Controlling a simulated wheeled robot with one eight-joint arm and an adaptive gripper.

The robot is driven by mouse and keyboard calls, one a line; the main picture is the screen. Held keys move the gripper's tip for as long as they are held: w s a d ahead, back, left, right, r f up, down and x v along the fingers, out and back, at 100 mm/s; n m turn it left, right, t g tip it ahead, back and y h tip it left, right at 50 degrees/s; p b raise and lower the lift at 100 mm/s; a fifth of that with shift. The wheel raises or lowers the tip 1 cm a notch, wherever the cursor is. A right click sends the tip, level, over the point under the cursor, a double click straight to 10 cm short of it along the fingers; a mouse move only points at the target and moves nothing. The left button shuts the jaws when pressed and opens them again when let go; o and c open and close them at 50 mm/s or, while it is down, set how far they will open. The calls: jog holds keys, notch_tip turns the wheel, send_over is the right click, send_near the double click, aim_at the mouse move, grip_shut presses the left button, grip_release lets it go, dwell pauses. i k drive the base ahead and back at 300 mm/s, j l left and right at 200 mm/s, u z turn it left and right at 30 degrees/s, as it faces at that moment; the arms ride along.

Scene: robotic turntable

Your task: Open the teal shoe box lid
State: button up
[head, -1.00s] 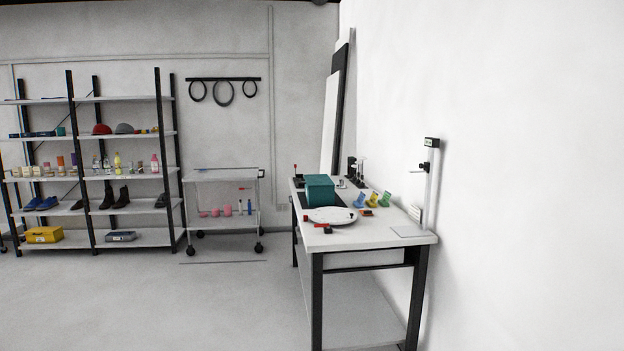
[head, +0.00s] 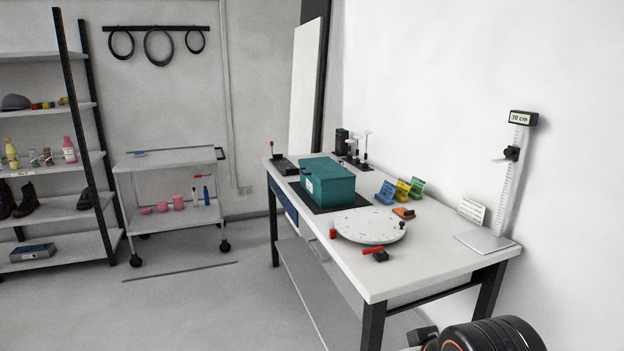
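The teal shoe box (head: 334,190) stands on a dark mat on the white workbench, toward its back left. Its teal lid (head: 327,167) lies on top and looks shut. A small white label shows on the side of the box. My gripper's fingers do not show. A black rounded part of my own arm, with an orange ring, is at the bottom right edge, apart from the box and in front of the bench.
A round white turntable (head: 370,226) sits in front of the box, with red-and-black clamps (head: 376,253) near it. Coloured holders (head: 402,189) and a height gauge (head: 509,180) stand along the wall side. A wheeled cart (head: 172,190) and a shelf are at left. The floor before the bench is clear.

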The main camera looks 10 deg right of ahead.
aim_at(321, 169)
jog(key=i+j+z, duration=0.15)
jog(key=i+j, duration=0.85)
jog(key=i, duration=0.25)
jog(key=i+j+z, duration=0.1)
jog(key=i+j, duration=1)
jog(key=i, duration=0.1)
